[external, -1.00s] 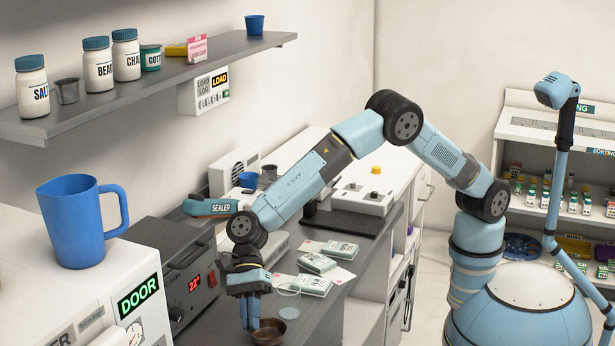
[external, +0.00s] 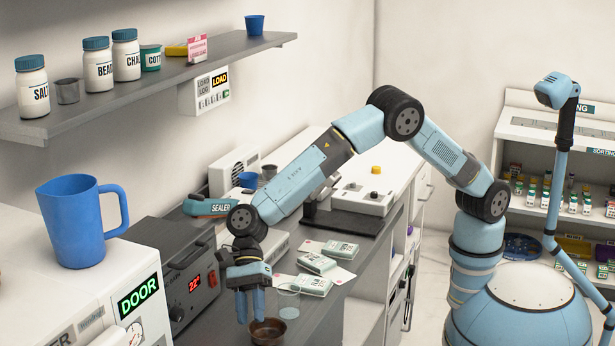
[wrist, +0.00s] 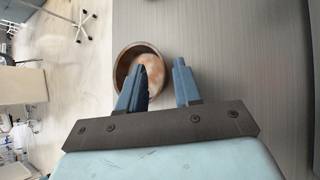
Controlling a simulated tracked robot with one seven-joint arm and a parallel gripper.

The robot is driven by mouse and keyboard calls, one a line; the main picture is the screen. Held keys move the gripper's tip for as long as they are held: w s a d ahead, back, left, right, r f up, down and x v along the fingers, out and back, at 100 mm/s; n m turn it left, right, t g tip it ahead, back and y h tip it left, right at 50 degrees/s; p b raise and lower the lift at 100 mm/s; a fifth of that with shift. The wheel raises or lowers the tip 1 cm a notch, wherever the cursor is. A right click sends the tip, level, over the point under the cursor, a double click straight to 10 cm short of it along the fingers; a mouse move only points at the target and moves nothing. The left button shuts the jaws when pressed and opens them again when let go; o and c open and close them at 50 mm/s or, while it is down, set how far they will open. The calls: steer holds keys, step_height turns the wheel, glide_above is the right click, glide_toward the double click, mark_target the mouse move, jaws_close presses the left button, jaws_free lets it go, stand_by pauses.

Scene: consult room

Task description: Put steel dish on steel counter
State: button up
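The only bowl by my gripper is a round, brownish metal one, which I take to be the steel dish (external: 268,332). It stands upright at the near edge of the grey steel counter (external: 214,325). In the wrist view the dish (wrist: 122,68) has a reddish-brown inside and sits along the left edge of the counter (wrist: 245,60). My gripper (external: 250,318) points down, just left of and above the dish. In the wrist view my gripper (wrist: 162,68) has its fingers apart with nothing held. The left finger overlaps the dish; the right one is beyond its right rim.
A clear round container (external: 288,308) stands close behind the dish. Labelled packs (external: 318,262) lie further back. A dark heater-like box (external: 180,280) with a red display stands left of my gripper. In the wrist view, the counter right of the dish is bare.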

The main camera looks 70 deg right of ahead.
steer(key=v, duration=1)
steer(key=shift+d+r, duration=0.15)
steer(key=shift+d, duration=0.05)
